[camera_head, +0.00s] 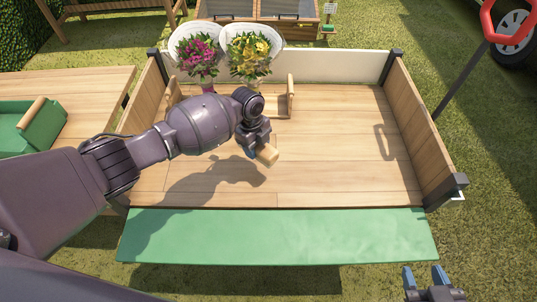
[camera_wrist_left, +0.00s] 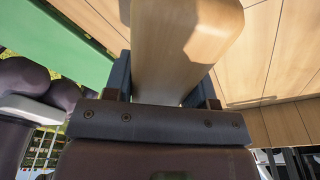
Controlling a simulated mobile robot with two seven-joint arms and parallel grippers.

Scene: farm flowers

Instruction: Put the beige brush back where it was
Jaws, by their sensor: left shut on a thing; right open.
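The beige brush (camera_head: 267,155) is in my left gripper (camera_head: 262,146), above the middle of the wooden cart bed (camera_head: 335,150). In the left wrist view the beige brush (camera_wrist_left: 180,45) fills the space between the two fingers of my left gripper (camera_wrist_left: 165,85). Only its smooth wooden end shows; I cannot tell where bristles are. The gripper's shadow falls on the bed to the left. My right gripper (camera_head: 428,280) is open and empty, low at the right, in front of the green strip.
Two bouquets, pink (camera_head: 198,55) and yellow (camera_head: 249,55), stand in a wooden holder (camera_head: 290,97) at the bed's back. Wooden side walls (camera_head: 420,125) flank the bed. A green strip (camera_head: 280,237) runs along its front. A green box with a wooden handle (camera_head: 40,130) sits on the left table (camera_head: 95,90).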

